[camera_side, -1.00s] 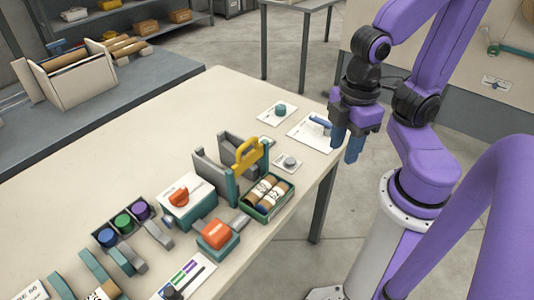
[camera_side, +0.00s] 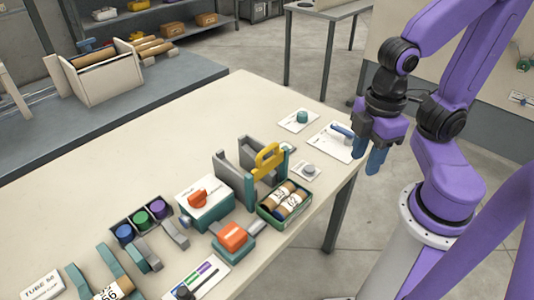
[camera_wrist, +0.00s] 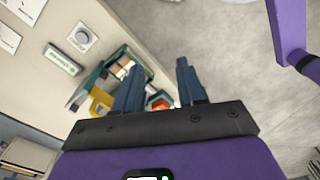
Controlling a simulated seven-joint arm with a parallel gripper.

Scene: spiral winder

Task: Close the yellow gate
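The yellow gate (camera_side: 268,161) is a thick yellow frame standing at the front of two upright grey plates (camera_side: 228,176), by a teal post. I cannot tell how far open it is. In the wrist view the yellow gate (camera_wrist: 101,101) shows at lower left, partly hidden by a finger. My gripper (camera_side: 371,160) hangs to the right of the gate, past the table's right edge, clear of everything. In the wrist view my gripper (camera_wrist: 158,66) has its two blue fingers apart with nothing between them.
A green tray of brown rolls (camera_side: 262,212) stands just in front of the gate. A white box with an orange knob (camera_side: 208,216) and an orange button (camera_side: 233,236) are nearby. A blue lever (camera_side: 342,131) and a grey round knob (camera_side: 309,169) lie between gate and gripper.

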